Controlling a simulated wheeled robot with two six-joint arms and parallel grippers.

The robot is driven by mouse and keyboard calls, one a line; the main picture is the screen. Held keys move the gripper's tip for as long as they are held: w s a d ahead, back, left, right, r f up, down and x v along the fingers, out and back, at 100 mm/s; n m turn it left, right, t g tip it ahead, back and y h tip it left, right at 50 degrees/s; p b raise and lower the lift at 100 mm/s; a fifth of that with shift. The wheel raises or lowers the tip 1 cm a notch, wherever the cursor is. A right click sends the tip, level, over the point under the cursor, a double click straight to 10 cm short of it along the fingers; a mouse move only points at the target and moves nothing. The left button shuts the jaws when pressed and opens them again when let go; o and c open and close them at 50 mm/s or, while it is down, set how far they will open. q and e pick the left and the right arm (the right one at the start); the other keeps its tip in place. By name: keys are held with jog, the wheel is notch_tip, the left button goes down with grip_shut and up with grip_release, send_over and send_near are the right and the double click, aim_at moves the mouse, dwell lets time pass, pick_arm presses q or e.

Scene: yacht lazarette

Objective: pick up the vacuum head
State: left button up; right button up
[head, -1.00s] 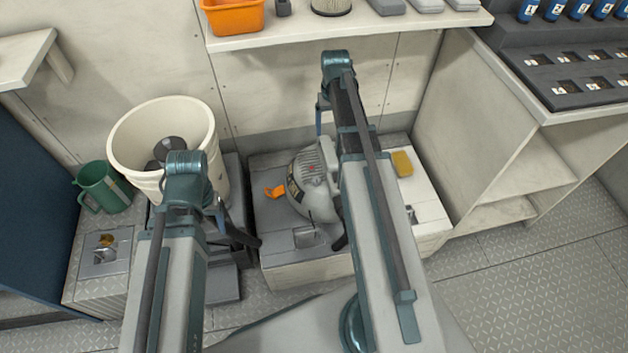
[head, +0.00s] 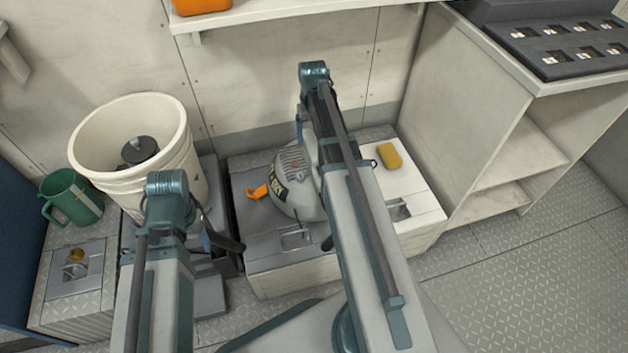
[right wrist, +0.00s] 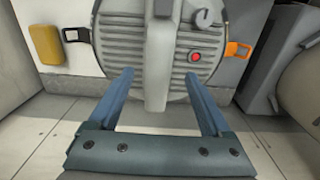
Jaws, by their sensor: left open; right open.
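The vacuum head (head: 290,190) is a grey rounded unit with ribs, a red button and an orange latch. It sits on a low locker, partly hidden by my right arm in the head view. In the right wrist view, the vacuum head (right wrist: 115,48) fills the upper middle, its central grey handle between my fingers in the picture. My right gripper (right wrist: 158,82) is open and empty; whether it touches the handle cannot be told. It is at the wall side, mostly hidden in the head view. My left gripper (head: 207,238) is open, left of the locker, largely hidden behind its arm.
A yellow sponge (head: 390,155) lies on the locker right of the vacuum head. A white bucket (head: 165,175) and a green jug (head: 72,198) stand at the left. A shelf (head: 250,14) runs above; a cabinet (head: 450,105) bounds the right. The right floor is clear.

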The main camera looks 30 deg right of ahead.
aim_at(314, 149)
jog(key=shift+f, duration=0.25)
jog(key=f+b, duration=0.5)
jog(key=shift+s, duration=0.35)
grip_shut()
dwell(1.2)
